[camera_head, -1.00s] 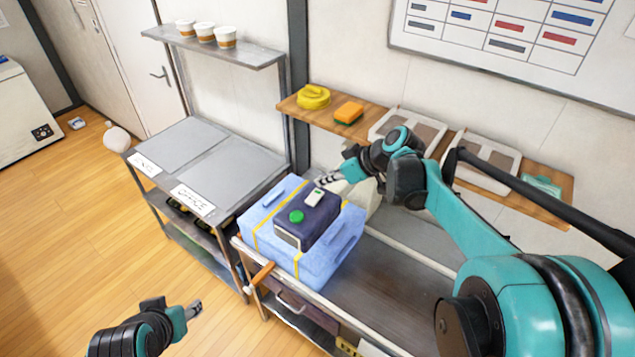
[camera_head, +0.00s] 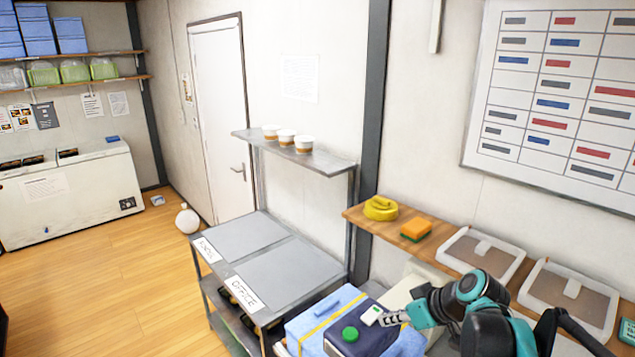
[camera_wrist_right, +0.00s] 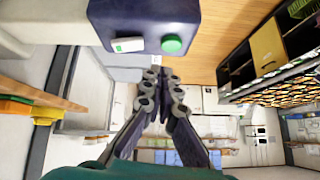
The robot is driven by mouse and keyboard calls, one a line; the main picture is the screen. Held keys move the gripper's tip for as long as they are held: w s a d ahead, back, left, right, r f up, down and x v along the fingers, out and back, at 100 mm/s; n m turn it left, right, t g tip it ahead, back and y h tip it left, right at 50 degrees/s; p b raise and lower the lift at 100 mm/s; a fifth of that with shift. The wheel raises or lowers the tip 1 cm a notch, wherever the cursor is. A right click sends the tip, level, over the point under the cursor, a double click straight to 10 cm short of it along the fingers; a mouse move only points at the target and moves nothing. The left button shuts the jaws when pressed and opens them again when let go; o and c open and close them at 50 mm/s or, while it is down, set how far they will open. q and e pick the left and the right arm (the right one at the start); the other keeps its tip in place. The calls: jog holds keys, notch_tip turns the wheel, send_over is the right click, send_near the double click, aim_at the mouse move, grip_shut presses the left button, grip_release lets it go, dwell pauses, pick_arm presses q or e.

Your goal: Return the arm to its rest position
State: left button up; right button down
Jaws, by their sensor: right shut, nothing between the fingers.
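My right gripper (camera_head: 390,319) is shut and empty, close to the dark blue box (camera_head: 362,343) with a green button (camera_head: 350,334) and a white label piece (camera_head: 372,315) on its top. My left gripper is out of view.
A metal rack (camera_head: 232,262) with two grey mats stands left of the case. Open floor (camera_head: 130,290) lies further left.

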jog(key=s+f+m+h+b, duration=0.1)
jog(key=s+f+m+b, duration=0.1)
jog(key=s+f+b, duration=0.3)
jog(key=s+a+f+m+h+b, duration=0.1)
jog(key=s+f+b, duration=0.5)
jog(key=f, duration=0.6)
jog(key=s+f+m+h+b, duration=0.3)
jog(key=s+f+b, duration=0.3)
jog(key=f, duration=0.3)
jog(key=shift+s+a+f+t, duration=0.25)
jog(key=shift+s+t, duration=0.1)
jog(key=shift+t, duration=0.05)
